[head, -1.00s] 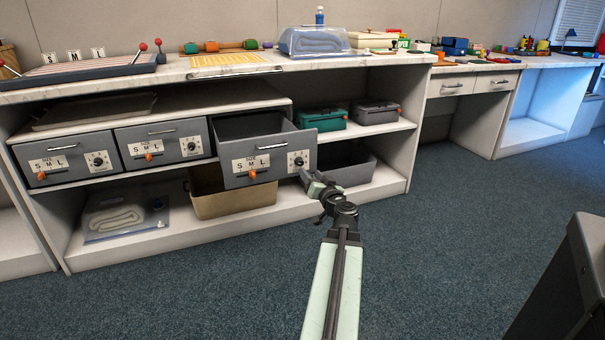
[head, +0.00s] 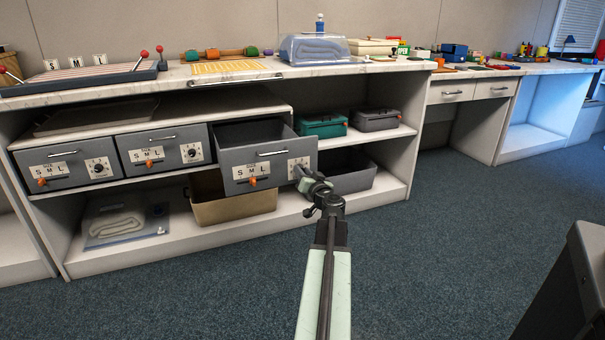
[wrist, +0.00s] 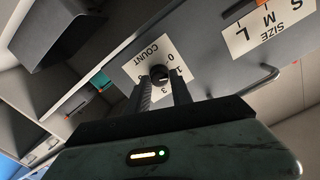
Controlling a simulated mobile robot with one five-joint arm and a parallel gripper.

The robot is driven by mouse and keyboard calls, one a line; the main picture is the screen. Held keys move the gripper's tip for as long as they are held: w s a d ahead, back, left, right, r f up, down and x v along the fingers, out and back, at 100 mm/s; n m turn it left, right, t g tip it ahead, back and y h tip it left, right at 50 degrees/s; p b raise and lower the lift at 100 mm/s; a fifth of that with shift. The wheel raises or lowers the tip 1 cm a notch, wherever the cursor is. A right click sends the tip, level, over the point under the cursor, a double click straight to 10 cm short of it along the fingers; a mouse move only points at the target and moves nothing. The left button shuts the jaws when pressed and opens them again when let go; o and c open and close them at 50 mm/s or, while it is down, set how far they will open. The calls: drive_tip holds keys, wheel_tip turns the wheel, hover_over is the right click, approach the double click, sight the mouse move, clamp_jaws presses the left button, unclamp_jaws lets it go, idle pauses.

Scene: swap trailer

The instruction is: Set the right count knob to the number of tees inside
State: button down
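The right drawer (head: 238,162) is pulled out; its inside looks dark and I cannot see any tees. Its white count plate (head: 304,161) is partly covered by my gripper (head: 299,174) in the head view. In the wrist view, upside down, the count plate (wrist: 140,68) shows some numerals, with 0, 1 and 3 readable. The dark count knob (wrist: 160,73) lies between the two fingertips of my gripper (wrist: 162,82). The fingers are apart, one on each side of the knob; contact is unclear. The knob's pointer setting cannot be read.
The drawer's handle (head: 271,152) and orange size slider (head: 252,181) are left of my gripper. The left drawer (head: 68,166) and middle drawer (head: 163,150) are shut. A grey bin (head: 352,181) stands close behind on the right. The carpet (head: 440,250) is clear.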

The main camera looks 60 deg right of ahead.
drive_tip(key=shift+w, duration=0.1)
drive_tip(key=shift+m, duration=0.4)
drive_tip(key=shift+f+m, duration=0.1)
drive_tip(key=shift+m, duration=3.9)
drive_tip(key=c, duration=1.2)
unclamp_jaws()
drive_tip(key=shift+o, duration=0.2)
